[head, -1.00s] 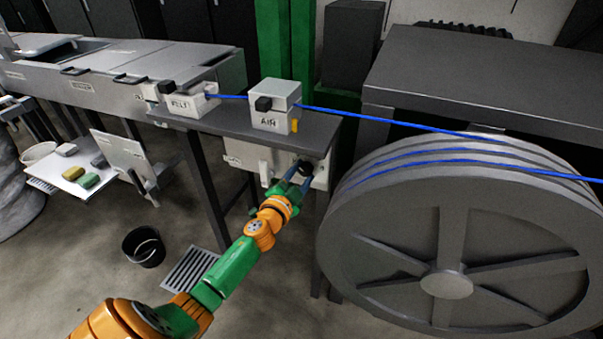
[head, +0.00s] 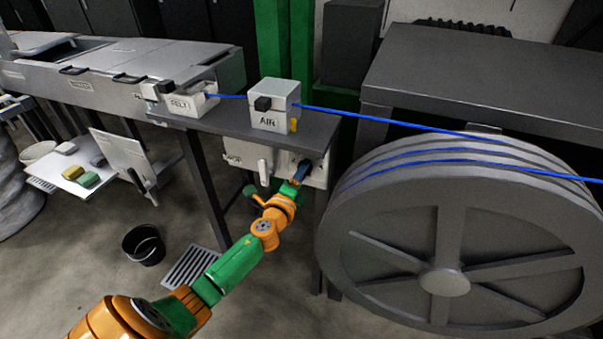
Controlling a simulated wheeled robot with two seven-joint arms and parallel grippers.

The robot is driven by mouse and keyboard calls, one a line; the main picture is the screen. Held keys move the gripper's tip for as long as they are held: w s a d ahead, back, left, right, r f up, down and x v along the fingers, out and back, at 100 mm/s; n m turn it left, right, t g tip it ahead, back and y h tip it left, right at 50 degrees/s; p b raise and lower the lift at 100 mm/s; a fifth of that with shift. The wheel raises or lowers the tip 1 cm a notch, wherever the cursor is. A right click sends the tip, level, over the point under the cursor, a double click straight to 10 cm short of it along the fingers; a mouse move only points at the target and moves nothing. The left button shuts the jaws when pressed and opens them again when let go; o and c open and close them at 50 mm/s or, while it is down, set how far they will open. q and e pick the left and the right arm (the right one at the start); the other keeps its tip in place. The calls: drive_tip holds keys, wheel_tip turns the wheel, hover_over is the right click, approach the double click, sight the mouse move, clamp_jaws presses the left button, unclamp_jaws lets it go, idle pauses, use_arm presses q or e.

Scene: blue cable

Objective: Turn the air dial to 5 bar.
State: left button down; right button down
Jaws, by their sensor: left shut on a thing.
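The white box labelled AIR (head: 271,103) stands on the dark bench top, with the blue cable (head: 380,117) passing through it. Below the bench edge, a pale panel (head: 240,152) carries a white lever and a dark round dial. My left gripper (head: 301,168) is at the right part of this panel, shut on the dial. The gripper and my wrist hide most of the dial, so its pointer and scale cannot be read. My right gripper is not in view.
A large grey cable drum (head: 450,240) stands close on the right. A box labelled FELT (head: 185,104) sits left on the bench. A black bucket (head: 144,245) and a floor grate (head: 190,268) lie below. A white board (head: 83,178) holds several small blocks.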

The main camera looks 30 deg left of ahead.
use_arm(q)
drive_tip(key=shift+f+m+y, duration=0.15)
drive_tip(key=shift+m+y, duration=0.15)
drive_tip(key=shift+m, duration=3.6)
drive_tip(key=shift+d, duration=0.1)
drive_tip(key=shift+c, duration=1.7)
unclamp_jaws()
drive_tip(key=shift+s, duration=0.15)
drive_tip(key=p+v, duration=0.1)
drive_tip(key=v, duration=0.6)
